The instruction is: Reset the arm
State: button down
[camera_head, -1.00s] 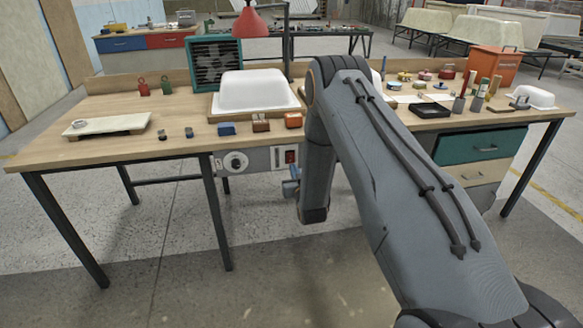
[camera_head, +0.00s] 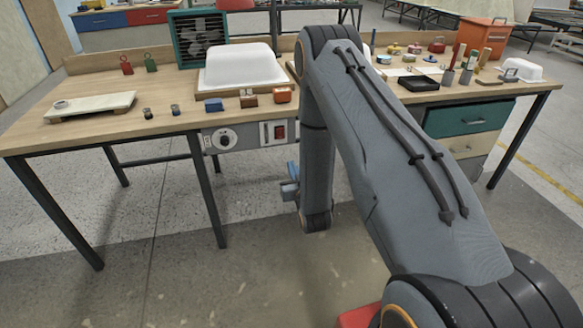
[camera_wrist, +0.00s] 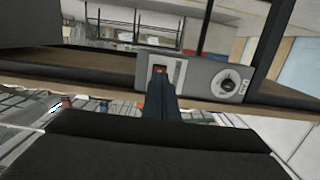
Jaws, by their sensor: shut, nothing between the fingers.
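My arm crosses the right half of the head view, its elbow raised in front of the workbench (camera_head: 75,120). It folds down to my gripper (camera_head: 290,185), a blue shape partly hidden behind my arm link, below the bench's front edge. In the wrist view my gripper (camera_wrist: 166,88) shows as one narrow blue-grey form with the fingers together, empty. It points toward the bench's control panel (camera_wrist: 205,77), which appears upside down there and has a dial and a red switch. The panel also shows in the head view (camera_head: 245,135). Contact with it cannot be told.
On the bench stand a white tub shell (camera_head: 243,65), a pale board (camera_head: 90,106), small blocks (camera_head: 283,95), a black tray (camera_head: 419,83) and an orange bin (camera_head: 483,39). Drawers (camera_head: 470,117) are at the right. Floor left of my arm is clear.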

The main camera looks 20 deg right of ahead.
jog(key=s+a+r+g+p, duration=0.1)
jog(key=s+a+r+g, duration=0.1)
jog(key=s+r+g, duration=0.75)
jog(key=s+r, duration=0.1)
jog(key=s, duration=0.5)
jog(key=s+a+r+g+p, duration=0.1)
jog(key=s+r+g, duration=0.3)
jog(key=s, duration=0.6)
jog(key=s+r+g, duration=0.3)
jog(key=s+r, duration=0.3)
jog(key=s, duration=0.4)
jog(key=shift+s+a+r+y+p, duration=0.15)
jog(key=shift+a+y+p, duration=0.05)
jog(key=shift+y+p, duration=0.1)
